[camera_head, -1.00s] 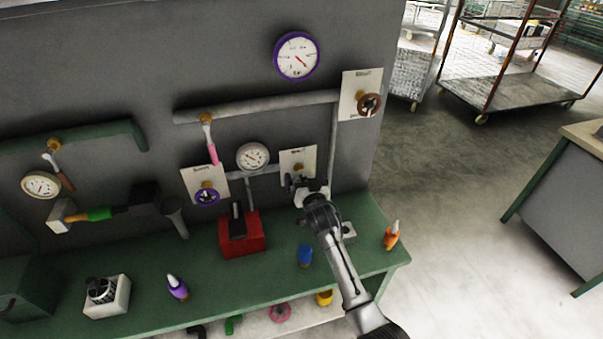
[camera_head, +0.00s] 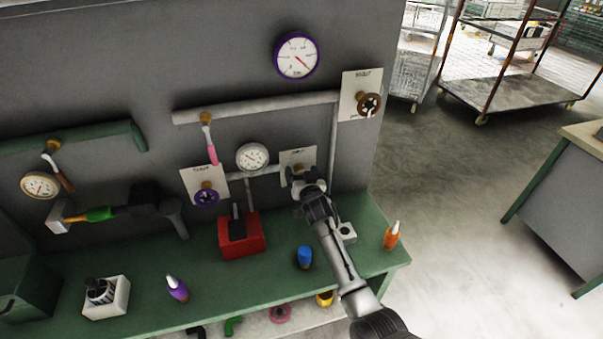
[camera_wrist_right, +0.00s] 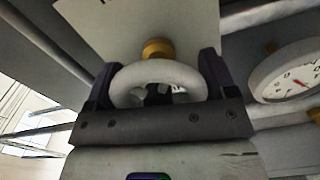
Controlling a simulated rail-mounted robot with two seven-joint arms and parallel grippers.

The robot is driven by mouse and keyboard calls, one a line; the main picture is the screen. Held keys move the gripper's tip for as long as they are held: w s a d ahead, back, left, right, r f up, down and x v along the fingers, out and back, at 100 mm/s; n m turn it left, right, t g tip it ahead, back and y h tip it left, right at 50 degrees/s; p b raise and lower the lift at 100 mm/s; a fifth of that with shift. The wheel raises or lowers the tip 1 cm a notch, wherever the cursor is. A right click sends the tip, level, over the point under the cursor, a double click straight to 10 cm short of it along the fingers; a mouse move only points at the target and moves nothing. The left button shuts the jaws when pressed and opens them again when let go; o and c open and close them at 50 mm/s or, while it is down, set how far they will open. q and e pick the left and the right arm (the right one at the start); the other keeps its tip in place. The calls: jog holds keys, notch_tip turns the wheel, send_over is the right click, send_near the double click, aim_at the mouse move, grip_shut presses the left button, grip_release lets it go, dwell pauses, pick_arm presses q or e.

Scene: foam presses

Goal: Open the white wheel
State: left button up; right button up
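The white wheel (camera_wrist_right: 160,76) is a round handwheel on a brass stem in front of a pale plate (camera_wrist_right: 195,22). In the right wrist view it lies between the two fingers of my right gripper (camera_wrist_right: 158,82), one on each side. The fingers are spread wide, and the wheel nearly fills the gap; I cannot tell if they touch its rim. In the head view my right gripper (camera_head: 303,176) is at the plate on the grey wall, and hides most of the wheel. My left gripper is not in view.
A purple wheel (camera_head: 206,198), a brown wheel (camera_head: 368,105) and a white gauge (camera_head: 252,157) are on the wall nearby.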

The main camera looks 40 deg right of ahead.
jog(key=c, duration=0.5)
jog(key=shift+o, duration=0.2)
jog(key=shift+n, duration=0.3)
jog(key=shift+a+n, duration=0.1)
jog(key=shift+n, duration=1)
jog(key=n, duration=0.4)
jog(key=shift+w+a+n, duration=0.1)
jog(key=shift+n, duration=0.2)
jog(key=n, duration=0.3)
jog(key=shift+f+n, duration=0.1)
jog(key=shift+n, duration=0.2)
jog(key=n, duration=0.3)
jog(key=shift+a+p, duration=0.1)
jog(key=shift+p, duration=0.2)
jog(key=shift+f+n, duration=0.1)
jog(key=shift+n, duration=1.9)
